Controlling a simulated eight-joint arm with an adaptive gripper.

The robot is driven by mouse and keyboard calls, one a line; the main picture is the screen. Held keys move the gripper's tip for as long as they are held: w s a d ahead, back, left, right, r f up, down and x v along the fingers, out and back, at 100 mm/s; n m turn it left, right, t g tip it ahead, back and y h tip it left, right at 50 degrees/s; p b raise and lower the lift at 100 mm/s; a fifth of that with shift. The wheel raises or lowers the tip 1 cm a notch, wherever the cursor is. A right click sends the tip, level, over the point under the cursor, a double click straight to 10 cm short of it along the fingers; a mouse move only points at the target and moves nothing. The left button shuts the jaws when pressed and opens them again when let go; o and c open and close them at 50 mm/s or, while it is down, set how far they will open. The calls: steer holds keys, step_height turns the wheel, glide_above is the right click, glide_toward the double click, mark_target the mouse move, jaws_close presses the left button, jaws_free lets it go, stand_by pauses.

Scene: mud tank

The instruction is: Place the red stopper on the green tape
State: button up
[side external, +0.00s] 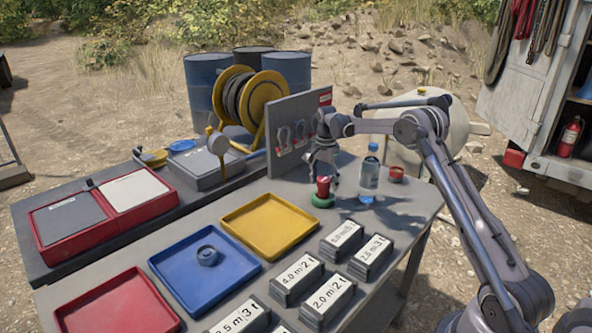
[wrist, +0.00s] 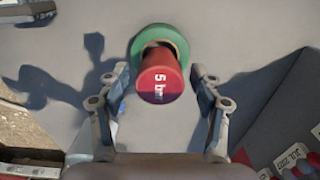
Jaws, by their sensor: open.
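The red stopper (side external: 323,188), marked "5 bar", stands on the green tape (side external: 322,202), a ring lying flat on the grey table. In the wrist view the stopper (wrist: 160,80) covers part of the green tape (wrist: 180,45), and a dark gap shows behind its top. I cannot tell how deep it sits in the ring. My gripper (wrist: 160,75) is open, with one finger on each side of the stopper and a visible gap on both sides. In the side view my gripper (side external: 324,165) is right over the stopper.
A grey panel (side external: 285,125) rises behind. Yellow (side external: 270,224), blue (side external: 165,262) and red trays and several labelled blocks (side external: 298,277) lie in front.

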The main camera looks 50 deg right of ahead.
mark_target(324, 179)
step_height(324, 179, up, 11)
steer(key=s+a+r+n+t, duration=0.2)
steer(key=s+a+r+n, duration=0.15)
steer(key=a+r, duration=0.35)
steer(key=s+a+n+t, duration=0.3)
steer(key=s+a+n, duration=0.6)
steer(key=s+a, duration=0.55)
steer(key=s+a+f+n+t, duration=0.2)
steer(key=s+a+f+n, duration=0.3)
steer(key=s, duration=0.3)
steer(key=shift+s+a+f, duration=0.25)
steer(key=shift+s+f, duration=0.15)
